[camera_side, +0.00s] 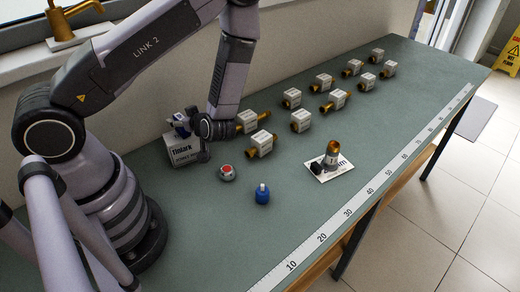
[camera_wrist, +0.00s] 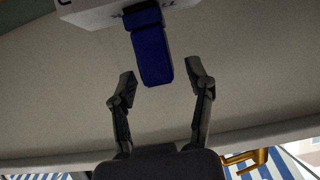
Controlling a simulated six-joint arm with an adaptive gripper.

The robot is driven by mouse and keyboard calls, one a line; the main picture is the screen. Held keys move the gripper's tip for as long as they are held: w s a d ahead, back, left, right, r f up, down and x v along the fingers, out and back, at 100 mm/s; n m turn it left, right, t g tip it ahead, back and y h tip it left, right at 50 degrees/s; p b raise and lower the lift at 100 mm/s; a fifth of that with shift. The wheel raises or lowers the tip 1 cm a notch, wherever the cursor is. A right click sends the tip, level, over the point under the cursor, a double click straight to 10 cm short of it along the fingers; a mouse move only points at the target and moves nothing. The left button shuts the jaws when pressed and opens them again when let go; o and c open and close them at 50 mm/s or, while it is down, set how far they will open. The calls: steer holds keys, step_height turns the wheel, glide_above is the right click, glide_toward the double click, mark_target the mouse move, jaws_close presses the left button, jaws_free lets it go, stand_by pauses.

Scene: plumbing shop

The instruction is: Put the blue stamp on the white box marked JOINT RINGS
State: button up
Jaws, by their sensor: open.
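The white box (camera_side: 184,153) with black print stands at the back left of the bench, near my arm; its small lettering is too blurred to read. A blue block, which I take for the stamp (camera_side: 180,122), is on top of the box. In the wrist view the picture seems upside down: the box (camera_wrist: 92,14) is at the top edge and the blue stamp (camera_wrist: 152,52) juts from it. My gripper (camera_side: 197,135) is beside the box. In the wrist view it is open, its fingertips (camera_wrist: 161,74) on either side of the stamp's free end, apart from it.
A blue bottle-like item with a white tip (camera_side: 262,195) and a round red-topped item (camera_side: 227,173) stand in front of the box. A brass-topped item (camera_side: 332,152) is on a white card. Several brass fittings with white blocks (camera_side: 261,142) line the back.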

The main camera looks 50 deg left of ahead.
steer(key=v, duration=1)
steer(key=w+d+r+m+t+h, duration=0.3)
steer(key=w+d+r+t+h, duration=0.3)
steer(key=w+h, duration=0.3)
steer(key=w+d+r+m+t+h, duration=0.2)
steer(key=d+r+m+h, duration=0.25)
steer(key=r, duration=0.45)
steer(key=s+r+m+h, duration=0.4)
steer(key=s+r+m, duration=0.3)
steer(key=s+r, duration=0.25)
steer(key=s+a+m+g+y, duration=0.1)
steer(key=s+a+y, duration=0.1)
steer(key=s, duration=0.4)
steer(key=s+a+m+g+y, duration=0.1)
steer(key=s+a+m+y, duration=0.1)
steer(key=s+a, duration=0.2)
steer(key=shift+s+a+r, duration=0.35)
steer(key=shift+s, duration=0.85)
